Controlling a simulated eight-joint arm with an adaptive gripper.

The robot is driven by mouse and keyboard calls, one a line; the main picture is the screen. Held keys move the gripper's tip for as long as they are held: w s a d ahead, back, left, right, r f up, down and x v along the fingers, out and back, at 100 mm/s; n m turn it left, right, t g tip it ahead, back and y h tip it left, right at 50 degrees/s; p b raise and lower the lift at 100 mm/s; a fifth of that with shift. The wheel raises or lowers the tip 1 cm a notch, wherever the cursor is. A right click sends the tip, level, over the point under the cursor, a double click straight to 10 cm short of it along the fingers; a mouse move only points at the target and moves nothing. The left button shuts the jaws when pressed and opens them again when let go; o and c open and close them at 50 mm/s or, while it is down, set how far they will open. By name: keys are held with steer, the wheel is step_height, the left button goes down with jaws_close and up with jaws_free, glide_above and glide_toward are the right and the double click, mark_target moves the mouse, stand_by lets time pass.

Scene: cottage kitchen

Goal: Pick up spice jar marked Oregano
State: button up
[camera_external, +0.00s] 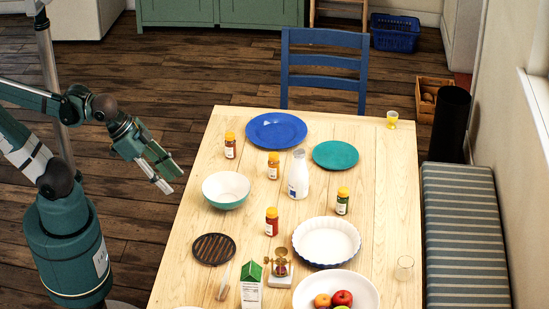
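Several small spice jars with yellow lids stand upright on the wooden table (390,180). One orange-brown jar (230,147) is at the left edge, and another (273,167) stands right of it. A red jar (272,223) is nearer the front. A jar with dark green contents (342,203) stands right of the milk bottle. The labels are too small to read, so I cannot tell which says Oregano. My gripper (173,181) is left of the table, apart from every jar, with its fingers spread and nothing between them.
A white milk bottle (298,178) stands mid-table among the jars. Around them are a teal bowl (226,191), blue plate (276,130), teal plate (335,155), white fluted dish (326,241), dark trivet (214,249), green-topped carton (251,288) and fruit bowl (305,285). The table's right side is mostly clear.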

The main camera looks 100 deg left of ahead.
steer(key=shift+o, duration=0.7)
steer(key=w+a+r+n+g+p, duration=0.1)
steer(key=w+a+r+n, duration=0.15)
steer(key=w, duration=0.45)
steer(key=w+a+r+n+g, duration=0.1)
steer(key=w+r+n, duration=0.15)
steer(key=w, duration=0.45)
steer(key=n+g+p, duration=0.3)
steer(key=n, duration=0.5)
glide_above(343, 190)
steer(key=s+d, duration=0.9)
steer(key=s, duration=0.1)
step_height(343, 190, down, 8)
steer(key=w+a+f+n, duration=0.1)
steer(key=w+a+f, duration=0.2)
steer(key=f, duration=0.2)
steer(key=w+a+f+n+g, duration=0.1)
steer(key=w+a+f, duration=0.1)
steer(key=w+f, duration=0.1)
steer(key=w+a+f+n+g+p, duration=0.1)
steer(key=w+a+f, duration=0.2)
steer(key=f, duration=0.3)
steer(key=shift+w+a+f+n, duration=0.25)
steer(key=shift+a+f+n, duration=0.05)
steer(key=shift+f, duration=0.05)
steer(key=shift+w+a+f, duration=0.2)
steer(key=shift+a+f, duration=0.05)
steer(key=shift+f, duration=0.3)
